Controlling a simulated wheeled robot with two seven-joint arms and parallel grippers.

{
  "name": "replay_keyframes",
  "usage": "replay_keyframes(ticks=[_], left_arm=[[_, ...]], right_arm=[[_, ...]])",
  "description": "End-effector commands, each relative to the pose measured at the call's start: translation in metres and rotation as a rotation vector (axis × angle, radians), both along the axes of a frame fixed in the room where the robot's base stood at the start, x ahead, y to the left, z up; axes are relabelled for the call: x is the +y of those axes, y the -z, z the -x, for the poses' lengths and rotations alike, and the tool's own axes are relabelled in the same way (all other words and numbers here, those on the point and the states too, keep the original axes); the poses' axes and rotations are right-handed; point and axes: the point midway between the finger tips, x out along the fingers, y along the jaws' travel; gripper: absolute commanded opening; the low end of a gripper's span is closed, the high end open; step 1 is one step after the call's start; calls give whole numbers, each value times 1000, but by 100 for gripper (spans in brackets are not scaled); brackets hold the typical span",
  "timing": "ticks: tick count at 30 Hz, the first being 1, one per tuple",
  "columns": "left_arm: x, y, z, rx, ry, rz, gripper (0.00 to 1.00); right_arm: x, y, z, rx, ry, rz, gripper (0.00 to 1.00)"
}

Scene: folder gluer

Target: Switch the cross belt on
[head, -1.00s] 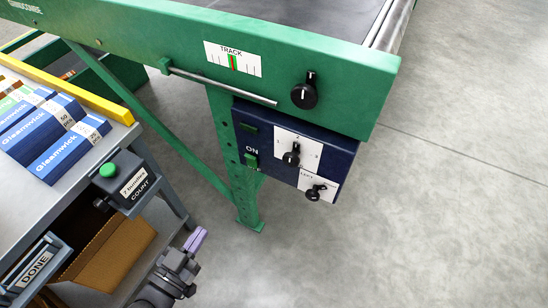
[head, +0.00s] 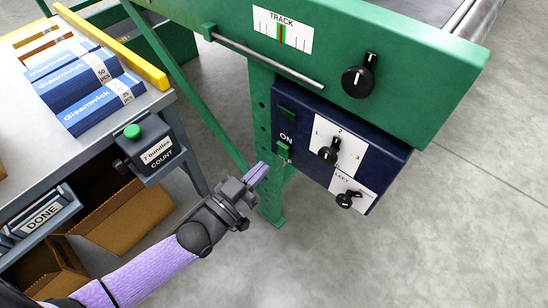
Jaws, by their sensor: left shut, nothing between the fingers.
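A dark blue control box (head: 312,122) hangs under the green machine frame. A black knob (head: 328,155) sits on a white plate marked 1, 2, 3. My right gripper is not in view.
The green frame (head: 420,70) carries a TRACK scale (head: 283,31), a metal rod (head: 265,62) and a large black knob (head: 358,80). A grey table with blue Gleamwick bundles (head: 105,104), a COUNT box (head: 148,148) and a DONE tray (head: 40,216) stands left. Floor at right is clear.

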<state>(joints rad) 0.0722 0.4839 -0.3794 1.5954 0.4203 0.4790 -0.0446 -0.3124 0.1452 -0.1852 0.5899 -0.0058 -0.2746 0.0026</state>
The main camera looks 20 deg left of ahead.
Motion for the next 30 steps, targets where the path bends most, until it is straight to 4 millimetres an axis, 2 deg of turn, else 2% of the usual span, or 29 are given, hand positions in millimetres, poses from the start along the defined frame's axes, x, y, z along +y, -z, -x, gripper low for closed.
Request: replay_keyframes(ticks=[3,9,20,23,30], left_arm=[[-7,2,-20,2,0,2,0],[-14,-3,-39,1,0,1,0],[-15,-6,-41,2,0,-1,0],[-16,-16,-45,28,0,-13,0],[-17,-7,-46,52,1,-19,0]], right_arm=[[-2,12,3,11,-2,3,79],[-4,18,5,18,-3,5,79],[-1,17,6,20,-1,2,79],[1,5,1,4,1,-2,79],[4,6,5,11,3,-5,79]])
